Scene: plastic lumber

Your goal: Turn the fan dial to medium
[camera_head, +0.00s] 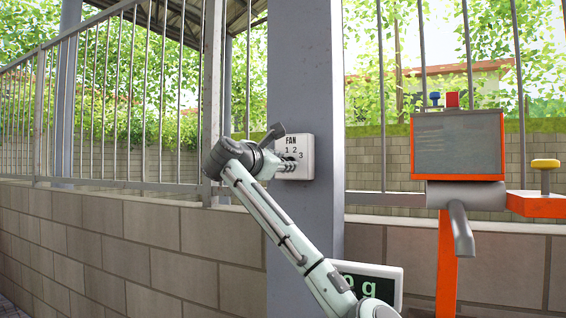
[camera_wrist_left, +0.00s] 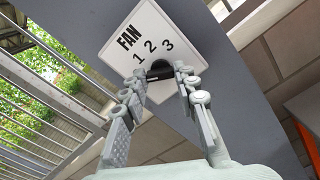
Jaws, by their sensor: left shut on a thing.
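The fan control (camera_head: 306,150) is a white box marked FAN, 1, 2 and 3, mounted on a grey post. It also shows in the left wrist view (camera_wrist_left: 137,28), tilted in the picture. Its dark dial (camera_wrist_left: 160,70) sits below the numbers. My left gripper (camera_head: 290,162) reaches the box from the left, and in the wrist view its two fingers (camera_wrist_left: 162,84) are on either side of the dial, shut on it. The fingers hide part of the dial, so I cannot tell which number it points to. My right gripper is not in view.
An orange stand with a grey screen (camera_head: 458,145) and a yellow knob (camera_head: 545,164) is at the right. A scale-like display (camera_head: 375,283) is low by the post. A block wall (camera_head: 120,240) with railings runs behind.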

